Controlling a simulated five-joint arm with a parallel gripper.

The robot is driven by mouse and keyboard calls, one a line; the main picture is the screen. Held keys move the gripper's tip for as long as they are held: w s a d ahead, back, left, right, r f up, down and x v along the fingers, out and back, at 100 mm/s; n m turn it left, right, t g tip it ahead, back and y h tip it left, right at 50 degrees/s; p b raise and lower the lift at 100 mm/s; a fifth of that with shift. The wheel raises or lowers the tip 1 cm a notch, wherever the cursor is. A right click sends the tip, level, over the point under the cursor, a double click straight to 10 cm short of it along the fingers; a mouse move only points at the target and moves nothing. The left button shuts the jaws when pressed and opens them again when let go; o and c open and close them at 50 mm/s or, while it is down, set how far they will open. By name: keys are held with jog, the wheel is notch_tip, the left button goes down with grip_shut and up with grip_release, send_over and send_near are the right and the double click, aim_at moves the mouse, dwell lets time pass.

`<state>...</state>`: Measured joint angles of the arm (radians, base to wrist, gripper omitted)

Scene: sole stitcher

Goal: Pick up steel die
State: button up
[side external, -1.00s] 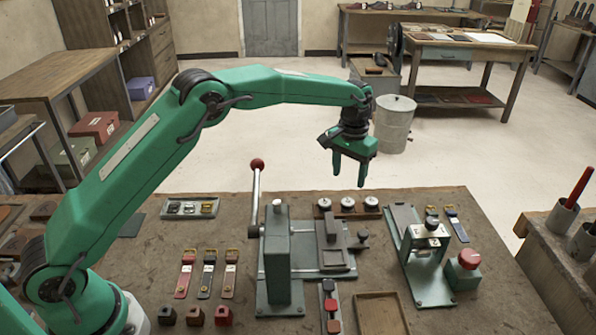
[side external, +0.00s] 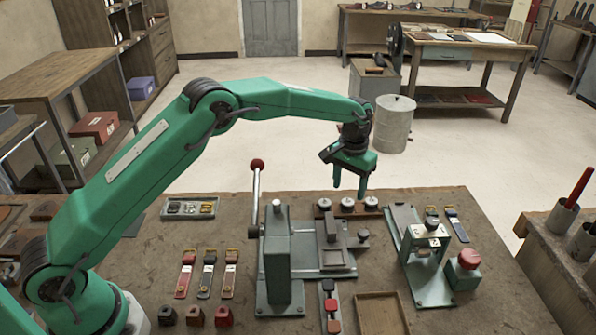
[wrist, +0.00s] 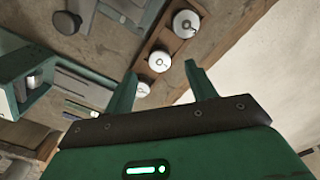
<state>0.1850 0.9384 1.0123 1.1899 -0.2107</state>
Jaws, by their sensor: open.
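Three round silver steel dies stand in a row in a wooden rack (side external: 335,212) at the back of the bench. They are the left die (side external: 324,204), the middle die (side external: 348,203) and the right die (side external: 371,202). My gripper (side external: 350,192) is open and empty, pointing down above the rack. In the wrist view its fingers (wrist: 160,69) frame the row, with the middle die (wrist: 160,61) between the fingertips. The far die (wrist: 186,23) lies beyond them, and the near die (wrist: 142,90) is partly hidden by a finger. No finger visibly touches a die.
A green press (side external: 278,250) with a red-knobbed lever (side external: 257,165) stands in front and left of the rack. A second fixture (side external: 428,240) and a red button (side external: 468,260) are at the right. An empty wooden tray (side external: 380,315) lies at the front.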

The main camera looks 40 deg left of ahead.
aim_at(347, 202)
jog(key=shift+f, duration=2.3)
jog(key=shift+c, duration=0.5)
jog(key=c, duration=1.1)
